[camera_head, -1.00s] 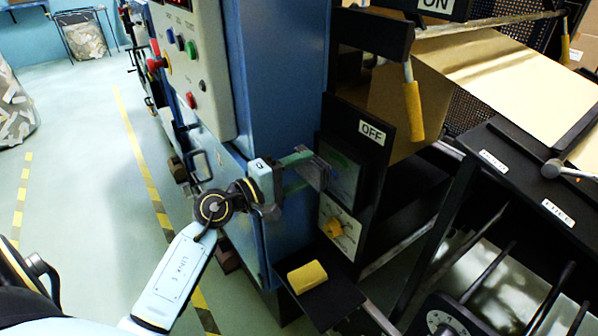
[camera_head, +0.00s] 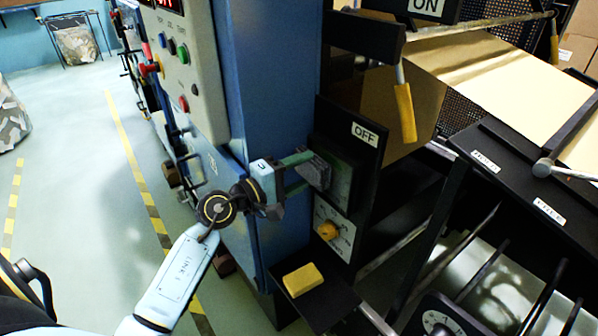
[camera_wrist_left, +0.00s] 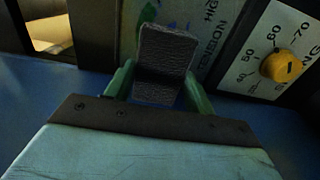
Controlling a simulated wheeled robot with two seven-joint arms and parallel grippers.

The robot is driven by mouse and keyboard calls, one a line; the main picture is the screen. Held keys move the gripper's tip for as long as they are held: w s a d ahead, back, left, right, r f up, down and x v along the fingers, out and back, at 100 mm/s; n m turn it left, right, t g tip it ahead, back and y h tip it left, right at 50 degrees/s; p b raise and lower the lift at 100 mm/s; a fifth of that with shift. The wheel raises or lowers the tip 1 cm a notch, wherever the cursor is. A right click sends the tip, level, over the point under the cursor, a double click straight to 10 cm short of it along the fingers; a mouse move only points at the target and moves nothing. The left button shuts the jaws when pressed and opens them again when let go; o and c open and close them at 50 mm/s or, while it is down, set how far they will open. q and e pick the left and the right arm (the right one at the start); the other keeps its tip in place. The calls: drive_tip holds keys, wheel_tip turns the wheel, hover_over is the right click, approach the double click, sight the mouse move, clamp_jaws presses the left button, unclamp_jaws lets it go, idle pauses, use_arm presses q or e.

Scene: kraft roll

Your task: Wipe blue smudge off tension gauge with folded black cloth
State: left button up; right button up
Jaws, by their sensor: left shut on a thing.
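My left gripper (camera_head: 297,172) is shut on the folded black cloth (camera_head: 317,170), a dark grey pad held upright before the tension gauge (camera_head: 342,184). In the left wrist view the cloth (camera_wrist_left: 165,60) stands between the green fingers of my left gripper (camera_wrist_left: 158,85) and covers part of the gauge face (camera_wrist_left: 207,42), where "HIGH" and "TENSION" can be read. I cannot tell whether the cloth touches the face. My right gripper is not in view.
A dial with a yellow knob (camera_head: 328,230) sits just below the gauge. A yellow block (camera_head: 303,279) lies on a small black shelf under it. A yellow-handled lever (camera_head: 405,110) hangs above right, by the OFF sign. The blue cabinet (camera_head: 280,90) stands close left.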

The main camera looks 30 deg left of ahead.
sight(316, 178)
use_arm(q)
drive_tip(key=shift+s+d+p, duration=0.35)
drive_tip(key=shift+s+d, duration=0.05)
drive_tip(key=shift+d, duration=0.45)
drive_tip(key=shift+s+d+p, duration=0.3)
drive_tip(key=shift+s+d, duration=0.1)
drive_tip(key=shift+d, duration=0.4)
drive_tip(key=shift+s+d+p, duration=0.3)
drive_tip(key=shift+d+p, duration=0.15)
drive_tip(key=shift+d, duration=0.45)
drive_tip(key=shift+s+d+p, duration=0.3)
drive_tip(key=shift+d+p, duration=0.1)
drive_tip(key=shift+d, duration=0.5)
drive_tip(key=shift+w+a+b, duration=0.3)
drive_tip(key=shift+a+b, duration=0.1)
drive_tip(key=shift+a, duration=0.3)
drive_tip(key=shift+w+a+b, duration=0.3)
drive_tip(key=shift+a+b, duration=0.05)
drive_tip(key=shift+a, duration=0.35)
drive_tip(key=shift+w+a, duration=0.15)
drive_tip(key=shift+a, duration=0.3)
drive_tip(key=shift+w+a+f+b, duration=0.1)
drive_tip(key=shift+w+a+b, duration=0.15)
drive_tip(key=shift+a+b, duration=0.35)
drive_tip(key=shift+w+a+b, duration=0.25)
drive_tip(key=shift+a+b, duration=0.25)
drive_tip(key=shift+a, duration=0.15)
drive_tip(key=shift+w+a, duration=0.2)
drive_tip(key=shift+a, duration=0.25)
